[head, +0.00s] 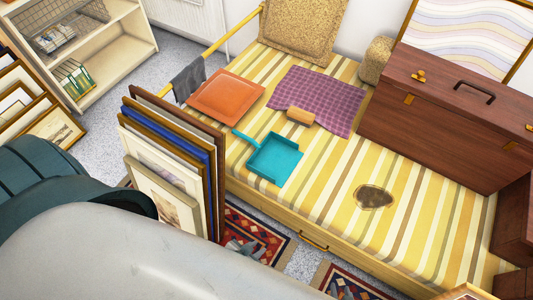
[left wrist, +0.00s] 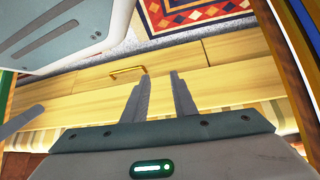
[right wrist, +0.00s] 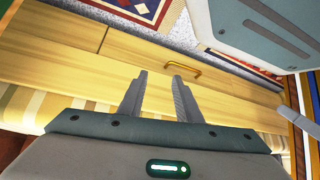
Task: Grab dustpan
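A teal dustpan (head: 275,157) lies on the striped bed cover in the head view, its handle pointing up and left. Its tray is near the bed's front edge, just below a wooden brush-like block (head: 300,116). My left gripper (left wrist: 158,76) is open and empty in the left wrist view, in front of the bed's wooden drawer front. My right gripper (right wrist: 159,75) is also open and empty, facing the same drawer front. Both are away from the dustpan, which neither wrist view shows.
Framed prints (head: 170,165) stand upright at the bed's left front. An orange cushion (head: 226,96) and purple checked cloth (head: 318,98) lie behind the dustpan. A dark stain (head: 374,197) marks the cover. A brown trunk (head: 440,115) fills the right back.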

